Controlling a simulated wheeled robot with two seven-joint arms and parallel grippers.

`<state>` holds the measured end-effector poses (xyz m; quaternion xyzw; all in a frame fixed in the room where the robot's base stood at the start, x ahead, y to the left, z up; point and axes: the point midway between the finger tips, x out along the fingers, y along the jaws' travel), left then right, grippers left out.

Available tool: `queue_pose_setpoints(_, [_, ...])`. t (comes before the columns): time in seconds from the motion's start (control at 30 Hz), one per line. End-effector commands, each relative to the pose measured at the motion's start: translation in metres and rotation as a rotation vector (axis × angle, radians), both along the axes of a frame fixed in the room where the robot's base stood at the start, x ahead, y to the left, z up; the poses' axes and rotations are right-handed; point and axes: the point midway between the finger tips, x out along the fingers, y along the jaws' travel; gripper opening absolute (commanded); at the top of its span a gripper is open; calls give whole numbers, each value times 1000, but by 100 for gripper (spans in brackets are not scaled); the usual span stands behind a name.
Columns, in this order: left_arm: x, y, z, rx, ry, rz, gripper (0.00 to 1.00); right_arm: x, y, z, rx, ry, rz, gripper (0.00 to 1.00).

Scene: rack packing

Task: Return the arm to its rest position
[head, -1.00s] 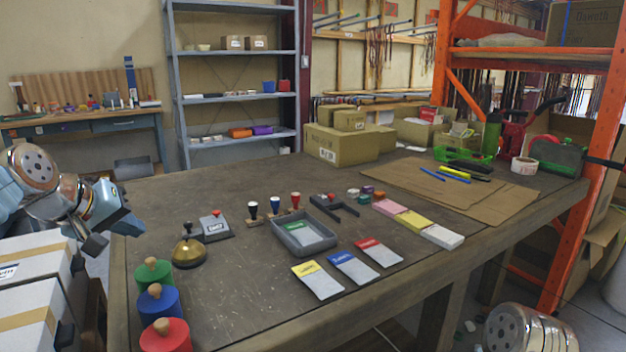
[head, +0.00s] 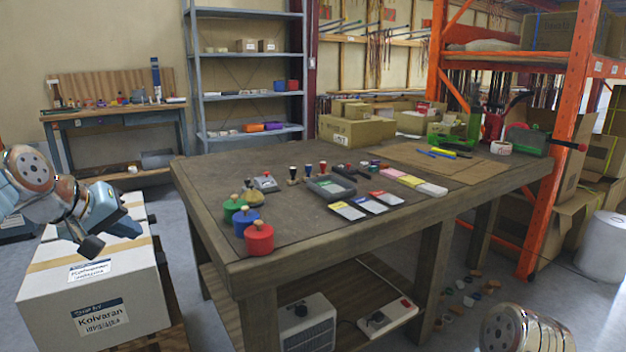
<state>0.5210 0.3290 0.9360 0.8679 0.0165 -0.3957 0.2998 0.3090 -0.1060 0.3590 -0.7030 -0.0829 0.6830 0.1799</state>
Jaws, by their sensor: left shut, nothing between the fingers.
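My left arm comes in from the left edge, and its gripper (head: 88,245) hangs above the white cardboard box. The gripper is shut and empty, clear of the table to its right. My right arm shows only as a metal joint at the bottom right; its gripper is out of view. The wooden table (head: 300,235) stands ahead. On it are green, blue and red round pots (head: 259,239) with wooden knobs, a brass bell (head: 254,196), several stamps (head: 308,172), a grey tray (head: 329,195) holding a packet, and several coloured packets (head: 369,203).
The white box (head: 100,290) with brown tape stands left of the table, under my left gripper. An orange rack (head: 560,150) rises at the right. A heater (head: 308,325) and a power strip (head: 388,318) are under the table. Floor between box and table is narrow.

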Motion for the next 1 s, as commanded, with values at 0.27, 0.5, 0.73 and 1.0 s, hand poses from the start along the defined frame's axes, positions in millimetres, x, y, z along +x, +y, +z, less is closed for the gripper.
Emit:
queue_pose_setpoints(0.27, [20, -6, -46, -14, 38, -18, 0, 0, 0, 0, 0, 0, 0, 43])
queue_pose_setpoints(0.5, [40, -20, -109, -29, 88, -45, 0, 0, 0, 0, 0, 0, 0, 43])
queue_pose_setpoints(0.73, [53, -49, -209, -44, 168, -89, 0, 0, 0, 0, 0, 0, 0, 43])
queue_pose_setpoints(1.0, [13, -125, -391, -43, 329, -202, 0, 0, 0, 0, 0, 0, 0, 43])
